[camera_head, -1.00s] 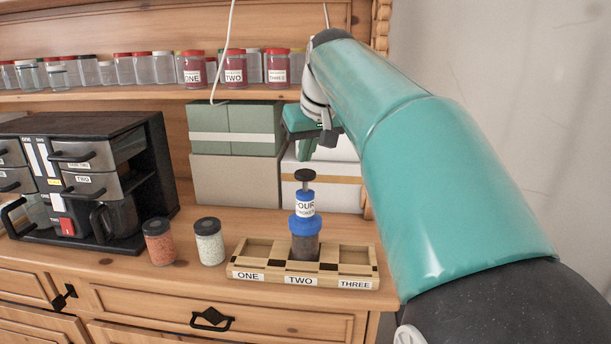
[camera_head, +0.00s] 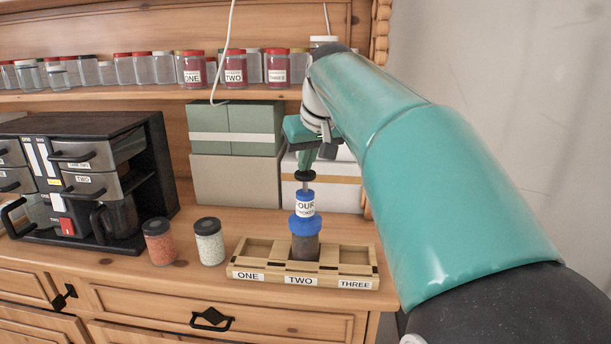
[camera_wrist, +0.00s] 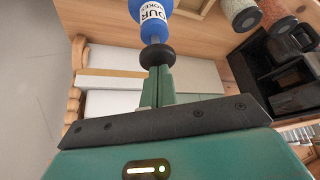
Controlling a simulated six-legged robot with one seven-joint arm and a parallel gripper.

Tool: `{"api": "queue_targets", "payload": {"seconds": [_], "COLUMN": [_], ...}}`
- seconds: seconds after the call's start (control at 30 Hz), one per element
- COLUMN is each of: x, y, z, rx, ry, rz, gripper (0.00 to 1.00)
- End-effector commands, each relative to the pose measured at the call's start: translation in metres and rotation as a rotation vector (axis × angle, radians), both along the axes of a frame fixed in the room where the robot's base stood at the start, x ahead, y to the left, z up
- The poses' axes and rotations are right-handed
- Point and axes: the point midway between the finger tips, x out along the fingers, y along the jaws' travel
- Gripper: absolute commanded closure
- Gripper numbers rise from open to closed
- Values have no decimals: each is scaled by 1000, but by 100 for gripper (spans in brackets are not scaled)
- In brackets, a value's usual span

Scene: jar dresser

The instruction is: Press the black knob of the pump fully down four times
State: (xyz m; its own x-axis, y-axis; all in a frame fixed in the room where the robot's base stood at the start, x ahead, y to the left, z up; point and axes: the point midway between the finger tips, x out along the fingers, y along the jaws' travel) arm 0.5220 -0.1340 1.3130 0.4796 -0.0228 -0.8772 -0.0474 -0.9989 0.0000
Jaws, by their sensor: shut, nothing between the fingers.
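The pump (camera_head: 305,226) has a blue top with a label ending in "OUR" and a dark lower body. It stands upright in the middle compartment, labelled TWO, of a wooden tray (camera_head: 249,274). Its black knob (camera_head: 305,176) sits on a thin stem that still shows above the blue top. My gripper (camera_head: 307,166) is shut and empty, with its fingertips at the top of the knob. In the wrist view the closed fingers (camera_wrist: 158,70) meet the black knob (camera_wrist: 157,55), seemingly touching it. The blue pump top (camera_wrist: 151,12) is partly cut off there.
Two jars, one with orange-red contents (camera_head: 159,242) and one with white contents (camera_head: 209,241), stand left of the tray. A black drawer unit (camera_head: 137,140) is farther left. Stacked boxes (camera_head: 235,180) stand behind. A shelf of jars (camera_head: 233,68) runs above.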

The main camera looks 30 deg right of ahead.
Motion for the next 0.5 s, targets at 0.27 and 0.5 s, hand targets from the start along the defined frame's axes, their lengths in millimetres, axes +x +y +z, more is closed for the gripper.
{"api": "queue_targets", "payload": {"seconds": [0.27,0.5], "x": [0,0], "y": [0,0], "z": [-8,-15], "rx": [1,1], "ry": [2,2], "rz": [0,0], "gripper": [100,100]}}
